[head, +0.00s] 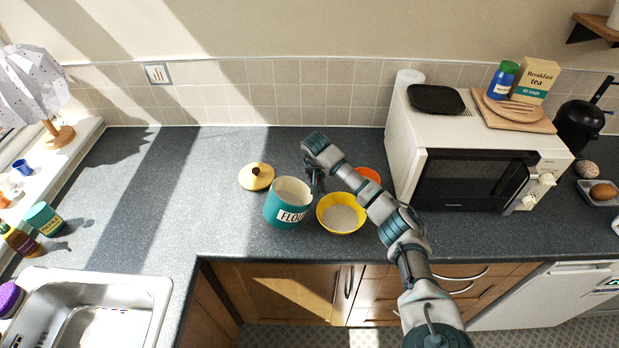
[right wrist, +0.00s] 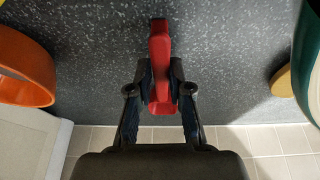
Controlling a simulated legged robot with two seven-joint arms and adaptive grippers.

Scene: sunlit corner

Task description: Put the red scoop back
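The red scoop (right wrist: 160,55) is between the fingertips of my right gripper (right wrist: 160,85) in the right wrist view. Both finger pads press its sides, over the grey worktop. In the head view my right gripper (head: 314,184) points down just right of the teal flour canister (head: 277,213), and the scoop cannot be made out there. The canister is open, with pale contents near its rim; its teal side also shows in the right wrist view (right wrist: 309,60). A yellow bowl (head: 341,227) with pale contents stands right of the canister. My left gripper is not in view.
An orange bowl (head: 368,176) sits partly behind my right arm. A white microwave (head: 480,148) stands to the right. The sink (head: 150,298) is at front left. The worktop left of the canister is clear.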

